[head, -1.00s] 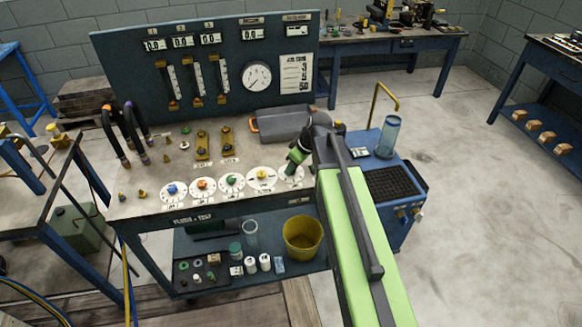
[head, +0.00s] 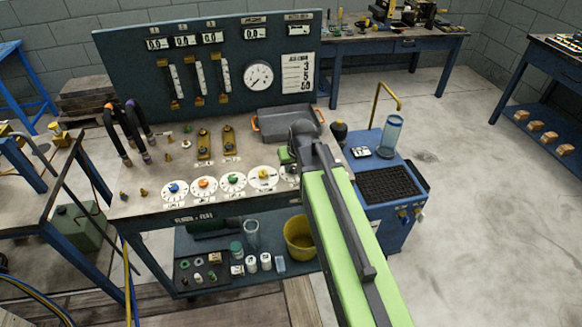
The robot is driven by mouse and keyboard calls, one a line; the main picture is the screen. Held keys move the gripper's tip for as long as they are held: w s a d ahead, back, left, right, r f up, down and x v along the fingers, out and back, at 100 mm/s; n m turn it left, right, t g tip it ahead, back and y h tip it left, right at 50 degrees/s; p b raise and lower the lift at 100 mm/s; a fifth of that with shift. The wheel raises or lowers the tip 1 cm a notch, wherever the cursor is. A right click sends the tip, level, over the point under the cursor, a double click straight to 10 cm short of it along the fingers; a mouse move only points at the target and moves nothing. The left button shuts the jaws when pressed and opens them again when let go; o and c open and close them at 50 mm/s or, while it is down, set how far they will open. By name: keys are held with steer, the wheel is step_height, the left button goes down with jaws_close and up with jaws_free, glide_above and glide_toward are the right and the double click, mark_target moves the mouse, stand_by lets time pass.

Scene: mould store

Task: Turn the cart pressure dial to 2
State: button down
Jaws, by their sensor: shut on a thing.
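A row of round white dials lies along the front of the test bench. Four have visible knobs: a blue-knobbed dial (head: 174,189), an orange-knobbed dial (head: 204,184), a green-knobbed dial (head: 234,180) and a yellow-knobbed dial (head: 263,175). A fifth dial (head: 291,170) at the right end is mostly covered by my gripper. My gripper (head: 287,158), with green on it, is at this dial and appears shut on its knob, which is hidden. Which dial is the pressure dial, and its setting, are too small to read.
A gauge panel (head: 215,65) stands behind the dials. A grey tray (head: 285,122) lies beyond my gripper. A blue cabinet (head: 400,222) with a clear cylinder (head: 390,135) stands at right. A yellow bucket (head: 298,238) sits on the shelf below. The floor at right is clear.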

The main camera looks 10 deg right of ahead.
steer(key=shift+s, duration=0.15)
stand_by(0.4)
steer(key=c, duration=1.1)
jaws_free()
